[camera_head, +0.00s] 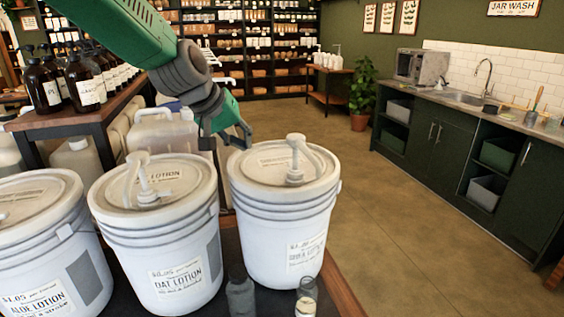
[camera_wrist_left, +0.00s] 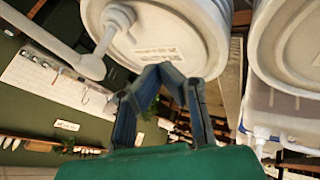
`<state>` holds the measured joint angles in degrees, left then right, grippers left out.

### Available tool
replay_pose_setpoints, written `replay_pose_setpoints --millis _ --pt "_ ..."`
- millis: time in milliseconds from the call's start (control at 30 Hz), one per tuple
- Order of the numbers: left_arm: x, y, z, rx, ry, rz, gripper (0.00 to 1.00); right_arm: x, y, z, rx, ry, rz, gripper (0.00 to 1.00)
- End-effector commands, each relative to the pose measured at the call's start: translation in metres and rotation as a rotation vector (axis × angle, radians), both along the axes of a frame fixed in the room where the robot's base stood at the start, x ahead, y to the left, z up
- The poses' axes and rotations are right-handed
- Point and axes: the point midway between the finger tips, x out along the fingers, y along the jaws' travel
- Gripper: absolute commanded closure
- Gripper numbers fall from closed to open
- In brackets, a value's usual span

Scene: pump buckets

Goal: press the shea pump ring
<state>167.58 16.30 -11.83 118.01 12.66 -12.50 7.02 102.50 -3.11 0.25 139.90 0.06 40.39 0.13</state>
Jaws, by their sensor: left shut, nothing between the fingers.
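The shea lotion bucket (camera_head: 283,220) is the white one at the right of the row in the head view. Its pump (camera_head: 295,150) stands upright on the lid, with the pale pump ring (camera_head: 294,178) at its foot. My left gripper (camera_head: 243,133) is at the back left of this bucket's lid, apart from the pump. In the left wrist view its blue-grey fingers (camera_wrist_left: 160,72) meet at the tips with nothing between them. They point at a bucket lid (camera_wrist_left: 165,35) with a pump (camera_wrist_left: 118,18), probably the shea one. My right gripper is out of view.
The oat lotion bucket (camera_head: 160,235) and the aloe lotion bucket (camera_head: 45,245) stand to the left. Two small bottles, one dark (camera_head: 240,295) and one clear (camera_head: 306,297), stand in front. Jugs (camera_head: 163,135) are behind. The floor to the right is clear.

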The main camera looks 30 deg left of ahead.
Motion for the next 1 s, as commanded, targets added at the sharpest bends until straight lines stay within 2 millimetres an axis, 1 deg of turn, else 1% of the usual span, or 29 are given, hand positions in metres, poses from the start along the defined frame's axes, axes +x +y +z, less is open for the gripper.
replay_pose_setpoints --millis 167,400,567,600,733,833,1000 --pt "0.011 -0.004 -0.016 0.001 0.005 -0.001 1.0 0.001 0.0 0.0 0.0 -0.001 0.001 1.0" --pt "0.041 -0.011 -0.055 0.003 0.003 0.0 1.0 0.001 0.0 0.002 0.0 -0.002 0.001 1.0" --pt "0.06 -0.012 -0.081 0.003 0.003 0.0 1.0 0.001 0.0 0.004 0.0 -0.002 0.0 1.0" --pt "0.066 -0.018 -0.077 0.006 0.0 -0.003 1.0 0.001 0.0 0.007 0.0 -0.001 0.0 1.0" --pt "0.077 -0.029 -0.077 0.005 -0.001 -0.002 1.0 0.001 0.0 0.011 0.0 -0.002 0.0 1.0" --pt "0.082 -0.034 -0.077 0.003 0.0 0.001 1.0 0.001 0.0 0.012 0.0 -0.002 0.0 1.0" --pt "0.086 -0.038 -0.077 0.002 -0.001 0.0 1.0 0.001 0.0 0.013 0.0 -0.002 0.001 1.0"
